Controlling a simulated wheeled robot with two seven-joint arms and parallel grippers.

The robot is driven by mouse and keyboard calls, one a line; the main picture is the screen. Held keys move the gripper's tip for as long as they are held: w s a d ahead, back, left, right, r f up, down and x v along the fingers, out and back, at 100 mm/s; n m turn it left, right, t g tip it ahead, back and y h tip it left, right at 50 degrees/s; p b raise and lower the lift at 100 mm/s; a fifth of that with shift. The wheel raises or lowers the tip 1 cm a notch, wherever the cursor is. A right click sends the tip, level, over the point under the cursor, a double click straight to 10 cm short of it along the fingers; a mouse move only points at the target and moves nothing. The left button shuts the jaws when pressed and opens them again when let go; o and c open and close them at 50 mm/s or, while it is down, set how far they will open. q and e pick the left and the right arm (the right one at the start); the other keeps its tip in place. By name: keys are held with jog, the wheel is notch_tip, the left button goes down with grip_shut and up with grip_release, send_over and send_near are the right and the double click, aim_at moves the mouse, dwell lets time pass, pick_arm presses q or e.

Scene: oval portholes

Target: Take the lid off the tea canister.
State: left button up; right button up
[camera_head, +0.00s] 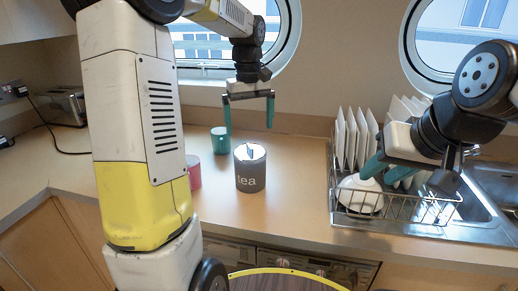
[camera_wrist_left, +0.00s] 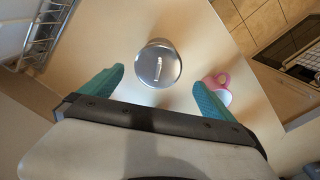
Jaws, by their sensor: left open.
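The tea canister (camera_head: 250,174) is a dark grey cylinder with "tea" on its front, upright on the wooden counter. Its silvery lid (camera_head: 250,152) with a small bar handle sits on top. In the left wrist view the lid (camera_wrist_left: 158,52) shows from above, its handle upright in the picture. My left gripper (camera_head: 249,126) is open and empty, pointing down above the canister and apart from it. In the left wrist view its teal fingertips (camera_wrist_left: 158,80) are on either side of the lid's near part. My right gripper (camera_head: 384,174) is over the dish rack; its jaw gap is unclear.
A green mug (camera_head: 220,140) stands behind the canister to the left. A pink mug (camera_head: 194,172) is left of it, partly behind my arm. The dish rack (camera_head: 345,222) with plates and a white bowl is on the right, by the sink. A toaster (camera_head: 66,106) is far left.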

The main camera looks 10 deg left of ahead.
aim_at(250, 146)
pick_arm(q)
jog(key=shift+w+f+n, duration=0.3)
jog(key=shift+w+f, duration=0.25)
jog(key=shift+f, duration=0.2)
notch_tip(250, 146, down, 7)
jog(key=shift+a+f, duration=0.15)
jog(key=c, duration=1)
